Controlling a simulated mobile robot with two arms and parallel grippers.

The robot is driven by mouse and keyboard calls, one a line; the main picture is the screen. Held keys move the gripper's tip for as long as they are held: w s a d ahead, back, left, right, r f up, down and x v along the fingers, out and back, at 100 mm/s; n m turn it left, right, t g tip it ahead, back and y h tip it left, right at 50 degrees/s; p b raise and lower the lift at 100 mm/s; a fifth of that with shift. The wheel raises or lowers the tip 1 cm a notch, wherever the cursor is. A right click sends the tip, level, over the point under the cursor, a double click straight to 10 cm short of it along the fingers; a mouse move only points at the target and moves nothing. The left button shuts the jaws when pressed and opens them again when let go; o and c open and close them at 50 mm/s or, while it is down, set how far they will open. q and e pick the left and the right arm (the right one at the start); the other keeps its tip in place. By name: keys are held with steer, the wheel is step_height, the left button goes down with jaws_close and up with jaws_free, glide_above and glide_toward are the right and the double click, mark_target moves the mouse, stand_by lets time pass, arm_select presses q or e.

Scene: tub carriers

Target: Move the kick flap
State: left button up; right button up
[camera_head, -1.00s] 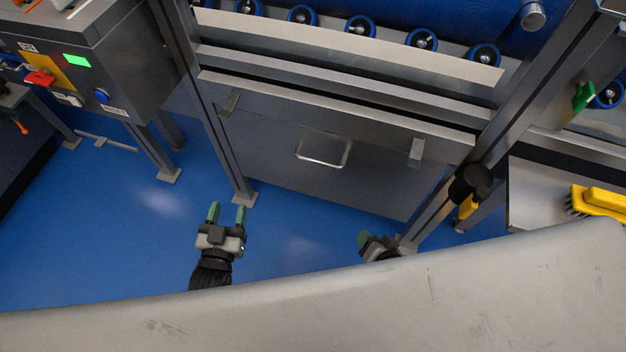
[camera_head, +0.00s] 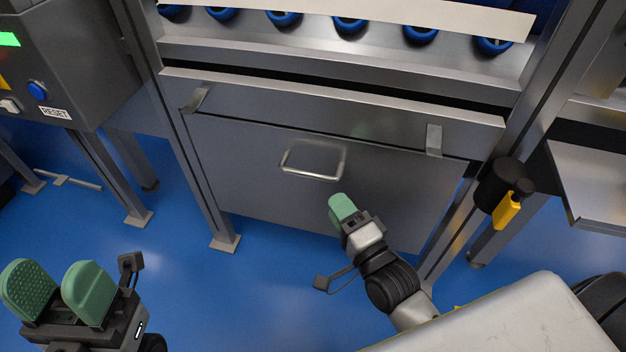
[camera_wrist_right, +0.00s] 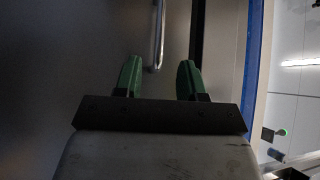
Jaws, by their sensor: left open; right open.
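The kick flap (camera_head: 250,190) is a grey metal panel hanging low under the roller frame, with a metal loop handle (camera_head: 313,175) at its upper middle. It hangs roughly upright under two metal tabs. My right gripper (camera_head: 341,207) is in front of the flap, just below and right of the handle, and looks apart from it. In the right wrist view its two green fingers (camera_wrist_right: 158,80) are spread, and the handle (camera_wrist_right: 159,40) shows ahead between them. My left gripper (camera_head: 57,290) is open and empty over the floor at lower left.
A control box (camera_head: 60,60) with a RESET label stands at left on metal legs. A black cylinder with a yellow part (camera_head: 507,211) sits on the right post. A metal shelf (camera_head: 590,180) juts out at right. Blue floor (camera_head: 260,290) is clear before the flap.

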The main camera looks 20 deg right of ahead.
mark_target(315, 174)
steer(key=b+x, duration=0.2)
steer(key=x, duration=0.7)
jaws_close()
